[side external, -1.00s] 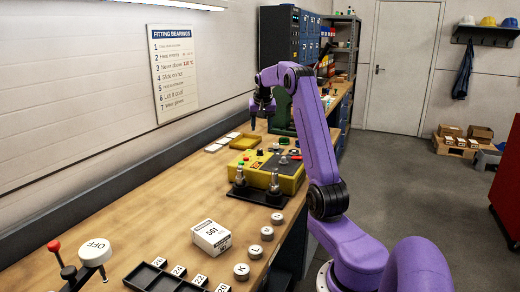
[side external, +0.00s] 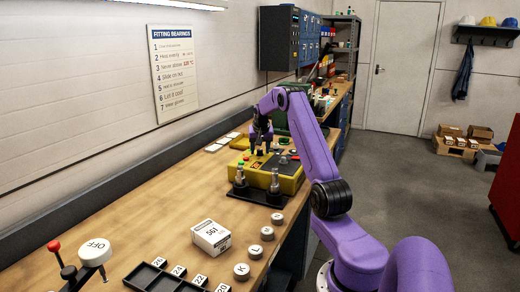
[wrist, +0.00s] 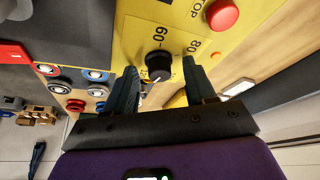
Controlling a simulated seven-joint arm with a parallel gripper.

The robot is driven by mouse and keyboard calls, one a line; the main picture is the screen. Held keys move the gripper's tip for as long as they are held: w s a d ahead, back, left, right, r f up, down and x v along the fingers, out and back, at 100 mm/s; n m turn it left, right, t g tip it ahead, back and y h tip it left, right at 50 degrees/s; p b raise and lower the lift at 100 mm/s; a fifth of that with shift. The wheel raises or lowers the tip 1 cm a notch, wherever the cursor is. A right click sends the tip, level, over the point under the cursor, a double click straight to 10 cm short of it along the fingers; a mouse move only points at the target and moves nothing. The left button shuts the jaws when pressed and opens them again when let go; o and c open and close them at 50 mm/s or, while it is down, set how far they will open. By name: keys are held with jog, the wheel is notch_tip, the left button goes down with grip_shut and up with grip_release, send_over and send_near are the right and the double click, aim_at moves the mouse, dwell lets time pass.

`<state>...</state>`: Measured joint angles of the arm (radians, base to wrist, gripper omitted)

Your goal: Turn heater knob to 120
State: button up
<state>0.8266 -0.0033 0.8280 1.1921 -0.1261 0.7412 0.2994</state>
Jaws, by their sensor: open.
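The yellow heater box (side external: 288,184) sits on the bench in the side view. In the wrist view its yellow face (wrist: 128,38) carries a black heater knob (wrist: 158,62) with a white pointer mark and the printed numbers 60 and 80. The knob's pointer faces the lower part of the picture; I cannot tell which number it marks. My gripper (wrist: 160,68) is open, with one dark green finger on each side of the knob and a visible gap to each. In the side view my gripper (side external: 261,150) is low over the box and hides the knob.
A red stop button (wrist: 222,14) is close to the right finger. Red and blue ringed sockets (wrist: 74,105) lie to the left. Two upright metal posts on a black base (side external: 258,196) stand in front of the box. A white box marked 561 (side external: 211,238) lies nearer the camera.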

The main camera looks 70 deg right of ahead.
jog(key=c, duration=1)
jog(key=shift+n, duration=0.5)
jog(key=o, duration=1)
jog(key=v, duration=1.7)
jog(key=shift+s+r, duration=0.2)
jog(key=shift+r, duration=0.05)
jog(key=shift+d, duration=0.15)
